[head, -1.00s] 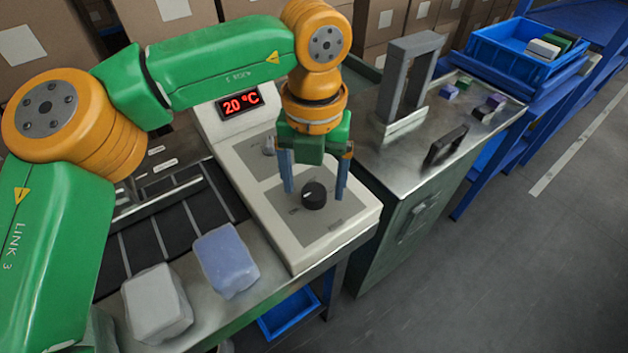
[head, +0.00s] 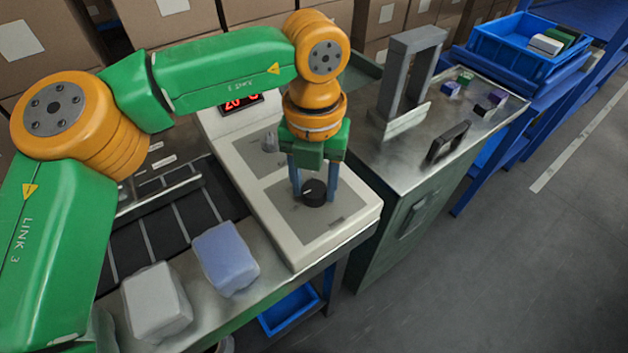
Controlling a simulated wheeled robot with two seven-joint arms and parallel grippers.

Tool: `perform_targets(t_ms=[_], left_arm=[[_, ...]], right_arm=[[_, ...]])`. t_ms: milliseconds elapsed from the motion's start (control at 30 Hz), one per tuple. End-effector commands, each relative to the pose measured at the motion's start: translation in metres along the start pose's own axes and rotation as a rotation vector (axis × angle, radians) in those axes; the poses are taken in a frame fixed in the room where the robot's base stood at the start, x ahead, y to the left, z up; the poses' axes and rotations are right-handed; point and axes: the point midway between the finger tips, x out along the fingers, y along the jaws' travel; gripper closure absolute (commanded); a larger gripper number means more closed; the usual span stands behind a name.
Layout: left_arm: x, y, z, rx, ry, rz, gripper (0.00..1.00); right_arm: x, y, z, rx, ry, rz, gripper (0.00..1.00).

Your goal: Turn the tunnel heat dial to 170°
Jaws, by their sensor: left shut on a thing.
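The black dial (head: 314,193) sits on the grey front plate of the cream control panel (head: 292,250). My left gripper (head: 315,196) points down over this plate, its two blue-grey fingers shut on the dial from left and right. A red display (head: 240,103) is at the panel's back; my arm covers its upper part, so the reading is only partly visible. A second, grey knob (head: 270,142) stands on the rear plate, partly beside my arm. My right gripper is not in view.
A white wrapped block (head: 156,303) and a bluish one (head: 226,258) lie left of the panel, by the dark conveyor (head: 178,225). Right stands a metal bench (head: 395,165) with a grey frame (head: 405,85) and small blocks. A blue crate (head: 485,45) is at the back right.

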Motion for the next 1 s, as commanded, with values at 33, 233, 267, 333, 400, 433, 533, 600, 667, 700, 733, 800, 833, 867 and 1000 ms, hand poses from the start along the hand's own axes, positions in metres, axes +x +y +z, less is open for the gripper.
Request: perform_targets(t_ms=[33,233,267,333,400,433,533,600,667,700,733,800,833,867,1000], left_arm=[[-0.001,0.000,0.000,0.019,-0.001,-0.001,1.00],[-0.001,0.000,0.000,0.162,-0.001,-0.001,1.00],[-0.001,0.000,0.000,0.188,-0.001,-0.001,1.00],[-0.001,0.000,0.000,0.254,-0.001,-0.001,1.00],[-0.001,0.000,0.000,0.321,-0.002,-0.001,1.00],[-0.001,0.000,0.000,0.350,-0.002,-0.001,1.00],[-0.001,0.000,0.000,0.445,-0.001,-0.001,1.00],[-0.001,0.000,0.000,0.512,-0.001,0.000,1.00],[-0.001,0.000,0.000,0.570,-0.002,-0.001,1.00],[-0.001,0.000,0.001,0.607,-0.002,-0.001,1.00],[-0.001,0.000,0.001,0.636,-0.003,-0.001,1.00],[-0.001,0.000,0.001,0.702,-0.003,-0.001,1.00],[-0.001,0.000,0.001,0.731,-0.003,-0.001,1.00],[-0.001,0.000,0.001,0.759,-0.003,-0.001,1.00],[-0.001,0.000,0.001,0.892,-0.003,-0.001,1.00]], right_arm=[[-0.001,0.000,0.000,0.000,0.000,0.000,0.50],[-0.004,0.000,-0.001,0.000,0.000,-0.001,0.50],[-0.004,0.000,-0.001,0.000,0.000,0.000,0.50],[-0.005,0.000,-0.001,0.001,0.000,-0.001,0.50],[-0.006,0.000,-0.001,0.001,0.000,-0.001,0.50],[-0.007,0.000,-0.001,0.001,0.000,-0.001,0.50],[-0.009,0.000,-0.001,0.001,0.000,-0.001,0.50],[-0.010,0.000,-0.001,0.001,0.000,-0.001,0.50],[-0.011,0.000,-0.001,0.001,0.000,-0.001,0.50],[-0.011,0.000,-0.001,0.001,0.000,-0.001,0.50],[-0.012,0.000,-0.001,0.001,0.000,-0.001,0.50],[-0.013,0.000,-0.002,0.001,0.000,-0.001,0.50],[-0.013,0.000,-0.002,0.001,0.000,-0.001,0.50],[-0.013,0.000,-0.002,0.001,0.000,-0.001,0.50],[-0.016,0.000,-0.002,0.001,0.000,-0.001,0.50]])
